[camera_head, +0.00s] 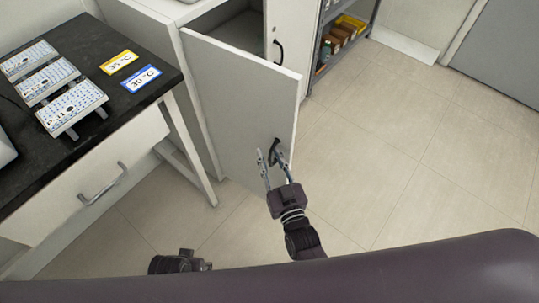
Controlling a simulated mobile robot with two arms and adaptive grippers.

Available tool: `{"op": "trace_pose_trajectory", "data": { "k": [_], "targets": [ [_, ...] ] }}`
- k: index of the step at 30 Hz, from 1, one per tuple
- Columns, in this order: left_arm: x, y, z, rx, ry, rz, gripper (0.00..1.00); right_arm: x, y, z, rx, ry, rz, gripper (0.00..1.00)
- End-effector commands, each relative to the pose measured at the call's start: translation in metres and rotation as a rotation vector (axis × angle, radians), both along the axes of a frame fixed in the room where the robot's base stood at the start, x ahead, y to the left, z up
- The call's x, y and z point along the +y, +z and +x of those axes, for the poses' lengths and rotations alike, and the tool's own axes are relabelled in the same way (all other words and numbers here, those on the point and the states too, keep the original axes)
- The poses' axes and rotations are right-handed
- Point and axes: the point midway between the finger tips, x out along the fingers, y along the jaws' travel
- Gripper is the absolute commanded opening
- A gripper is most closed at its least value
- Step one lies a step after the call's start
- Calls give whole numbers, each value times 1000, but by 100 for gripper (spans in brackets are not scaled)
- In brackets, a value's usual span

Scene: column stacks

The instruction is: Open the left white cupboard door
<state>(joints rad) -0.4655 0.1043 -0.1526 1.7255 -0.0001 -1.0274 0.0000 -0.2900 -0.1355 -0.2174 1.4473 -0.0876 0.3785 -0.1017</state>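The left white cupboard door (240,105) stands partly open, swung out from the cupboard, with the dark interior (238,30) showing behind its top edge. Its black curved handle (276,146) is low in the picture, near the door's free edge. My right gripper (270,158) is at this handle with its two fingers apart, one on each side of the handle's lower part. I cannot tell whether the fingers touch it. A dark part of my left arm's end (180,263) shows at the bottom; its fingers cannot be made out.
The right cupboard door (290,32) with a black handle is behind. A black-topped bench (95,135) with racks, two temperature labels and a drawer (100,180) stands at the left. A grey shelf (335,45) holds boxes at the back. The tiled floor (400,150) at right is clear.

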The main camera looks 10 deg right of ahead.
Motion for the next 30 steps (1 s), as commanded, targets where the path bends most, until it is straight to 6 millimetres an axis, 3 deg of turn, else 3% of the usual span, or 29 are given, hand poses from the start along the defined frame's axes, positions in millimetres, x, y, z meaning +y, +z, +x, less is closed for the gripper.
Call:
{"op": "trace_pose_trajectory", "data": {
  "k": [8,21,30],
  "targets": [
    [-1,-1,-2,4,1,-1,40,-2,-1,-10,2,1,2,26],
    [0,0,-1,2,1,-1,40,-20,-1,-96,4,0,1,26],
    [0,0,-1,1,0,0,40,-25,0,-118,0,0,1,26]
  ]
}}
